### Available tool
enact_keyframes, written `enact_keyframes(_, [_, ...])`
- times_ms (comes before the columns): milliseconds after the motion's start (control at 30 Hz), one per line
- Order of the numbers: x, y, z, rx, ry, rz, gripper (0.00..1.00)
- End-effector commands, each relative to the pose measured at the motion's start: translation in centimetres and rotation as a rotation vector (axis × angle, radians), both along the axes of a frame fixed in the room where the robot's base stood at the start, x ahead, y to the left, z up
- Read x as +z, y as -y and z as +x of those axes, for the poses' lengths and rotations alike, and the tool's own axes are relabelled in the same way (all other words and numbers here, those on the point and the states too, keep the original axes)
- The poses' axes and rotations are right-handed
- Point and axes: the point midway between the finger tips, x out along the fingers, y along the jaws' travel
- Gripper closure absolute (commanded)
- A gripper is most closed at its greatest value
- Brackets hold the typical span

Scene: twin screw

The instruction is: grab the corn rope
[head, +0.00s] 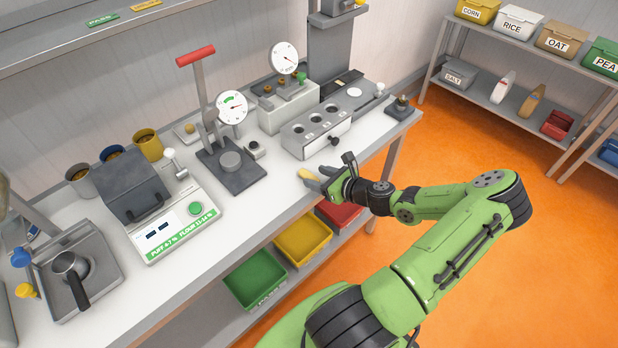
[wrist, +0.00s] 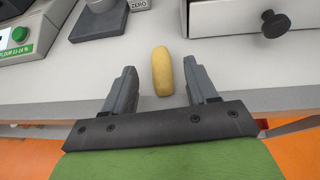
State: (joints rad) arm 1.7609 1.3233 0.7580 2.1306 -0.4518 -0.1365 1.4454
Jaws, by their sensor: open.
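The corn rope is a short yellow rod (wrist: 162,71) lying on the white bench top near its front edge. In the wrist view it lies just ahead of my open gripper (wrist: 162,92), lengthwise between the lines of the two fingers, and its near end reaches between the fingertips. Neither finger appears to touch it. In the head view the corn rope (head: 308,174) shows as a small yellow piece just left of my gripper (head: 318,180), partly hidden by it.
A grey drawer unit (head: 312,130) with a dark knob stands behind the rope. A red-handled press (head: 231,160) and a scale (head: 172,222) stand to the left. Green (head: 254,278) and yellow (head: 302,238) bins sit below the bench.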

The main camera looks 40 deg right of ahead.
Motion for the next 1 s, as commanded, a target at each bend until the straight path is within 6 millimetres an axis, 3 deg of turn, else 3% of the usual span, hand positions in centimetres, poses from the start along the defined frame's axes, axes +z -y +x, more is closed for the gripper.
enact_keyframes(200, [-1.5, -0.3, 3.2, 0.003, 0.0, 0.0, 0.43])
enact_keyframes(400, [-1.6, -0.3, 3.3, 0.002, -0.001, 0.0, 0.43])
enact_keyframes(700, [-1.5, -0.3, 3.3, 0.002, -0.001, 0.0, 0.83])
enact_keyframes(1000, [-1.5, -0.3, 3.3, 0.002, -0.001, 0.0, 0.84])
